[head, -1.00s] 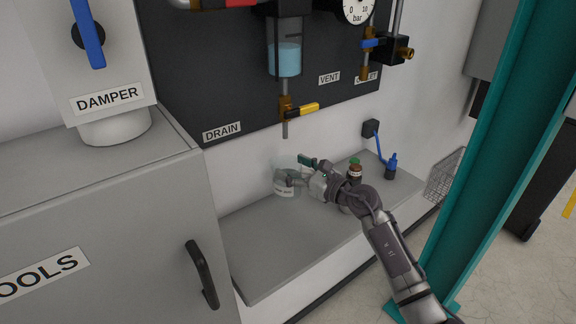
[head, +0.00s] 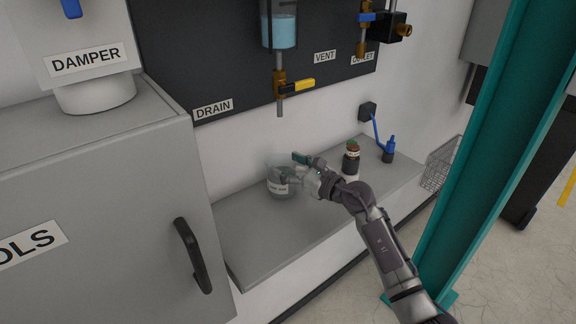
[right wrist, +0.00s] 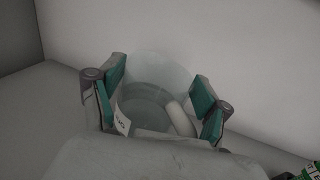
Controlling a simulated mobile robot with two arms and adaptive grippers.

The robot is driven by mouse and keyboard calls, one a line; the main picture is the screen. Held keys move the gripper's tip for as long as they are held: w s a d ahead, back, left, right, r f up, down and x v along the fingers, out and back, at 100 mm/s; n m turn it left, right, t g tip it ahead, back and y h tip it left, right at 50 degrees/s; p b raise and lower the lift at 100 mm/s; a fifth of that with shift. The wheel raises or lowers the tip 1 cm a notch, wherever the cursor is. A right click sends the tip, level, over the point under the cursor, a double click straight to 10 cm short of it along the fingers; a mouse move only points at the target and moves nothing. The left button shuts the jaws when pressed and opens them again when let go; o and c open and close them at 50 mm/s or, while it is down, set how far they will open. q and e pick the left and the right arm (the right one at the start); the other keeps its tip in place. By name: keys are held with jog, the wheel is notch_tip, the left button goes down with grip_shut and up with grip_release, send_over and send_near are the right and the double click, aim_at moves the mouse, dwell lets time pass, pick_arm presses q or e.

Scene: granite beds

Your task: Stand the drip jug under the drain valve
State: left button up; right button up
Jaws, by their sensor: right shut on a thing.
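The drip jug (head: 280,187) is a clear vessel with a white label, on or just above the grey ledge; I cannot tell whether it touches. My right gripper (head: 297,172) is shut on it from the right. In the right wrist view the jug (right wrist: 150,88) is upright between the green pads of the right gripper (right wrist: 156,98). The drain valve (head: 282,84) has a yellow handle and an outlet pipe pointing down. The jug is below the pipe's end in the head view; how well they line up in depth is unclear. My left gripper is not in view.
A grey cabinet (head: 95,190) is at left, a teal post (head: 490,150) at right. The front left of the ledge is clear.

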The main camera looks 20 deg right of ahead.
jog(key=shift+f+b, duration=0.3)
jog(key=shift+f, duration=0.05)
jog(key=o, duration=1.2)
jog(key=shift+o, duration=0.2)
jog(key=shift+v, duration=3.75)
jog(key=v, duration=1.2)
